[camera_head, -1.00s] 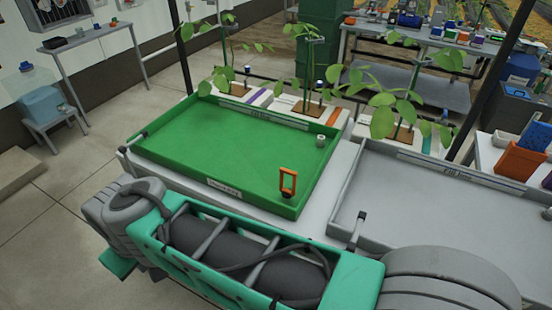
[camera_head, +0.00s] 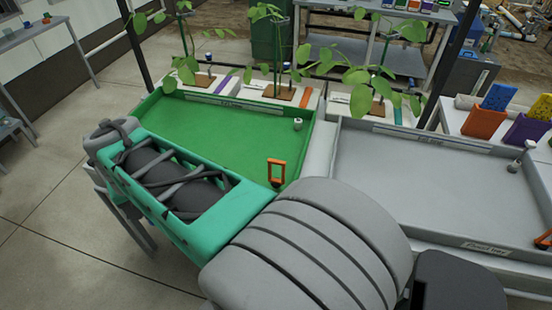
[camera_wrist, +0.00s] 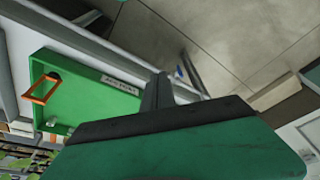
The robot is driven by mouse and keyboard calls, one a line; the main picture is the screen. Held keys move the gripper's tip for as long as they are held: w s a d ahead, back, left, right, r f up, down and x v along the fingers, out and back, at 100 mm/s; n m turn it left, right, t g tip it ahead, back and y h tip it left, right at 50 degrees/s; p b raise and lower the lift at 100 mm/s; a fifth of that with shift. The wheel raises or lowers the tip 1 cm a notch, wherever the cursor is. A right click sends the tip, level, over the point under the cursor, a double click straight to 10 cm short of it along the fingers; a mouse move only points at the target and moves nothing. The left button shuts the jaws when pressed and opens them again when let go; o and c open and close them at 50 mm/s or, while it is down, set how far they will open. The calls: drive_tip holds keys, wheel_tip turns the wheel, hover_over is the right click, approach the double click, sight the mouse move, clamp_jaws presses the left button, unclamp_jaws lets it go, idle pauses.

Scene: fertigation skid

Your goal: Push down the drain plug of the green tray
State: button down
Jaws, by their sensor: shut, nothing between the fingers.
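The green tray (camera_head: 225,140) lies left of centre in the head view, its near side partly hidden by my arm. Its drain plug, with an upright orange loop handle (camera_head: 276,172) on a dark base, stands near the near right corner. A small pale cylinder (camera_head: 298,124) stands in the tray's far right part. In the wrist view the green tray (camera_wrist: 95,98) is at left, with the orange handle (camera_wrist: 42,90) near its corner. My gripper (camera_wrist: 158,80) shows there as dark fingers, shut and empty, to the right of the plug and apart from it. The head view does not show the fingers.
Open floor (camera_head: 45,210) lies at left.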

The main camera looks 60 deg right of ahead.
drive_tip(key=s+d+r+m+g+h+p, duration=0.1)
drive_tip(key=d+m+g+p, duration=0.1)
drive_tip(key=d+m, duration=0.8)
drive_tip(key=m+g+p, duration=0.2)
drive_tip(key=m+p, duration=0.1)
drive_tip(key=m, duration=0.6)
approach(275, 162)
drive_tip(key=shift+d, duration=0.35)
drive_tip(key=shift+b+x, duration=1.85)
drive_tip(key=shift+x, duration=1.65)
drive_tip(key=shift+s+a, duration=0.1)
drive_tip(key=shift+s, duration=0.05)
